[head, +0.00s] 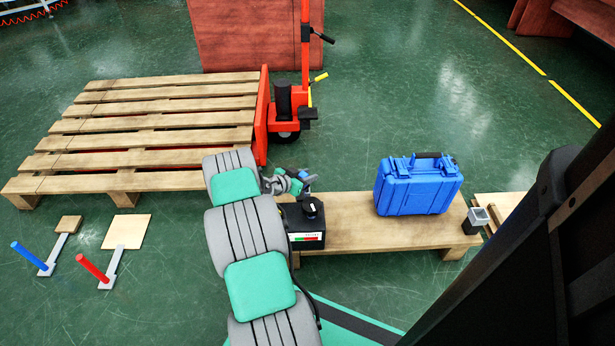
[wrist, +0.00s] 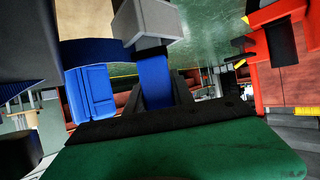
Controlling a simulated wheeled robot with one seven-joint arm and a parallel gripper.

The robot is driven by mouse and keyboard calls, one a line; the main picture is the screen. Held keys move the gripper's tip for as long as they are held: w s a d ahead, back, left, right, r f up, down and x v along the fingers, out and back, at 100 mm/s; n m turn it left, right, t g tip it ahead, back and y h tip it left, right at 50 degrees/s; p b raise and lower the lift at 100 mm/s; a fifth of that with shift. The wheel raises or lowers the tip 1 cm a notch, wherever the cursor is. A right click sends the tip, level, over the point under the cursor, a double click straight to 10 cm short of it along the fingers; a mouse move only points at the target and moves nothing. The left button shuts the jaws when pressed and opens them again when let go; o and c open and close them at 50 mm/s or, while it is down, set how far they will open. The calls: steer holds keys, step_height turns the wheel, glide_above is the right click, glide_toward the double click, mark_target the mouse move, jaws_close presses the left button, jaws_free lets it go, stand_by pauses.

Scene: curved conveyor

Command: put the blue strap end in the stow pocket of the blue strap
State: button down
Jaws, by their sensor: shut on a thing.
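My gripper (head: 291,183) is above the left end of a low wooden bench, beside a black box (head: 303,226). In the wrist view my gripper (wrist: 157,95) is shut on a blue strip (wrist: 153,80), which looks like the blue strap end. A light grey block (wrist: 147,22) is at the far end of the strip; I cannot tell whether they are joined. A dark blue band (wrist: 92,52) shows left of it. I cannot make out the stow pocket for sure in either view. In the head view the strap end is too small to tell.
A blue case (head: 420,186) stands upright on the wooden bench (head: 345,232), right of my gripper. A small grey open-topped piece (head: 478,216) is at the bench's right end. A wooden pallet (head: 150,128) and red pallet jack (head: 262,120) are behind. Two handled stands are on the left floor.

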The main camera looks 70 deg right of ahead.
steer(key=c, duration=1.1)
jaws_free()
steer(key=shift+r+p, duration=0.3)
steer(key=shift+p, duration=0.15)
steer(key=w+a+r+n+t+y+p, duration=0.1)
steer(key=w+a+r+n+t+y, duration=0.15)
steer(key=w+a+r, duration=0.65)
steer(key=w+a+r+n+t+y+p, duration=0.1)
steer(key=w+a+r+n+y, duration=0.2)
steer(key=a, duration=1)
steer(key=w+a+r+n+t+y+p, duration=0.1)
steer(key=w+a+r+n+t+p, duration=0.15)
steer(key=w+a+r, duration=0.45)
steer(key=s+a+r+n+y, duration=0.2)
steer(key=s+a+r+n, duration=0.1)
steer(key=a, duration=0.7)
steer(key=s+a+r+n+y, duration=0.2)
steer(key=s+a+n, duration=0.4)
steer(key=a, duration=0.4)
steer(key=s+a+r+n+y+b, duration=0.1)
steer(key=s+a+r+n, duration=0.3)
steer(key=a, duration=0.7)
steer(key=shift+s+r+n+y, duration=0.3)
steer(key=shift+s+r+y, duration=0.2)
steer(key=shift+s, duration=0.15)
